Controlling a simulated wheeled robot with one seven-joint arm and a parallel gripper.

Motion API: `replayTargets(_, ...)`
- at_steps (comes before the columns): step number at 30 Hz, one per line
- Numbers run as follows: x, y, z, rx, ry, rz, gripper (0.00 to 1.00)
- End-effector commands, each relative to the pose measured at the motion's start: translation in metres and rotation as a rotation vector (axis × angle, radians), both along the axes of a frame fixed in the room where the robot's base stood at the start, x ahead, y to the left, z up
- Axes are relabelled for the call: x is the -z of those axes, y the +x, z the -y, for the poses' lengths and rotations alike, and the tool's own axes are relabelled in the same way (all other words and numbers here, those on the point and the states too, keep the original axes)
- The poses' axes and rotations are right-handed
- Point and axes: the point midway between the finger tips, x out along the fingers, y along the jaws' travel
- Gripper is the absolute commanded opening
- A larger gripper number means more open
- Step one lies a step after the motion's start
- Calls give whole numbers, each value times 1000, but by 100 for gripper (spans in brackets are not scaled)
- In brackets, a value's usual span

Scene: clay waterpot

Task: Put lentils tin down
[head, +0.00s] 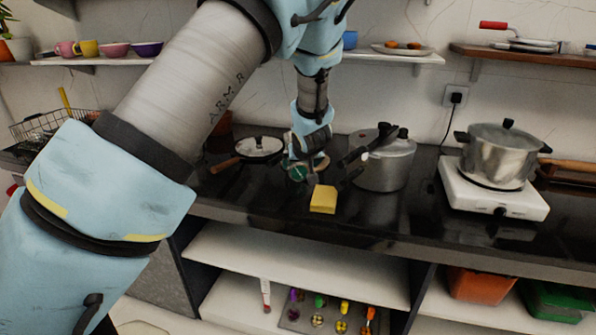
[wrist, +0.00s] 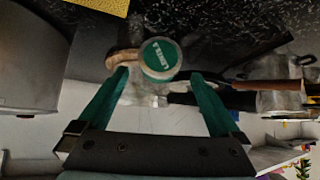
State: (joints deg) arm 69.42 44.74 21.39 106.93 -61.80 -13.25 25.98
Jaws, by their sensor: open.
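The lentils tin (wrist: 160,58) shows in the wrist view as a round green lid with white lettering and a pale rim. In the head view it is a small green shape (head: 297,173) on the black counter (head: 250,200), partly covered by my gripper. My gripper (wrist: 161,74) is open, with one green finger on each side of the tin. Gaps show between the fingertips and the lid, so the tin is not clamped. The tin's underside is hidden, so its contact with the counter cannot be seen directly.
A yellow sponge (head: 323,199) lies at the counter's front. A pressure cooker (head: 385,165) stands right of my gripper, and a lidded pan (head: 259,148) is to its left. A steel pot (head: 497,155) sits on a white hotplate (head: 488,192) farther right. Wall shelves hang above.

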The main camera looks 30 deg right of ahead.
Motion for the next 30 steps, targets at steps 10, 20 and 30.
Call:
replayTargets(10,25,22,7,-1,1,-2,100)
replayTargets(20,47,42,15,1,-1,0,100)
replayTargets(30,47,42,15,1,-1,0,82)
